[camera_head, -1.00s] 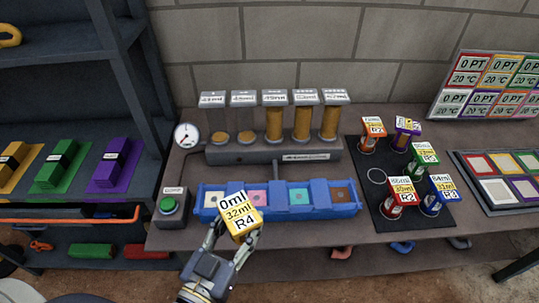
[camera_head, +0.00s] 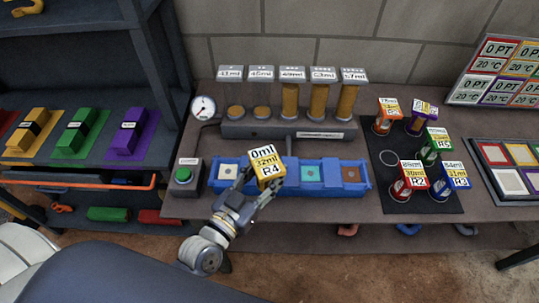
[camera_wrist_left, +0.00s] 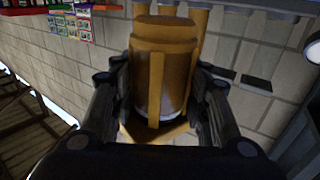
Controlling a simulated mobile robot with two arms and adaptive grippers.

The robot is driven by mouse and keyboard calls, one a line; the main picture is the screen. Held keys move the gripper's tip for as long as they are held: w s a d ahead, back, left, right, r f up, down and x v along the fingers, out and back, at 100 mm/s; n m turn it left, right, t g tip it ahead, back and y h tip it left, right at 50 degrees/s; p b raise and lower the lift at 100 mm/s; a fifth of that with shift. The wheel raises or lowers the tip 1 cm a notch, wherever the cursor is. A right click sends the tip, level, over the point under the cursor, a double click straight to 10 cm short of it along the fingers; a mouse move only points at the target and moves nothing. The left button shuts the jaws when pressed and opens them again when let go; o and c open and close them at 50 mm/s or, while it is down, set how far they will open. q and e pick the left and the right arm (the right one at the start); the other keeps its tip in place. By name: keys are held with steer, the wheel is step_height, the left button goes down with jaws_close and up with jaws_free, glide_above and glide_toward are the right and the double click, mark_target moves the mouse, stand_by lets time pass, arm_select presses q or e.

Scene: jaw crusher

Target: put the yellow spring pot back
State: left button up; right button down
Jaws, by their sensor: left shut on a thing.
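The yellow spring pot (camera_head: 266,168), with a label reading 0ml, 32ml, R4, is held in front of the blue tray (camera_head: 300,192) and hides part of it. My left gripper (camera_head: 261,184) is shut on the pot, one finger on each side. In the left wrist view the pot (camera_wrist_left: 162,70) sits between both fingers. The black mat (camera_head: 409,200) at the right holds several labelled pots. An empty ring (camera_head: 388,158) shows at its left, between the orange pot (camera_head: 386,118) and the red pot (camera_head: 407,182). My right gripper is not in view.
Behind the tray stands a rack of clear tubes (camera_head: 292,98) with a pressure gauge (camera_head: 204,107). A green button box (camera_head: 185,176) is left of the tray. A purple pot (camera_head: 423,118), a green pot (camera_head: 433,147) and a blue pot (camera_head: 454,178) stand on the mat.

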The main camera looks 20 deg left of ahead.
arm_select(q)
steer(key=w, duration=0.3)
steer(key=w+a, duration=0.1)
steer(key=w, duration=0.1)
steer(key=shift+w+a+f+p, duration=0.15)
steer(key=shift+w+f+p, duration=0.05)
steer(key=shift+w+p, duration=0.2)
steer(key=shift+w+f, duration=0.25)
steer(key=shift+f, duration=0.35)
steer(key=shift+w+f, duration=0.2)
steer(key=shift+f, duration=0.35)
steer(key=shift+a+f+p, duration=0.1)
steer(key=shift+f+p, duration=0.1)
steer(key=shift+p, duration=0.15)
steer(key=shift+f, duration=0.3)
steer(key=shift+f, duration=0.1)
steer(key=shift+f, duration=0.15)
steer(key=o, duration=1.2)
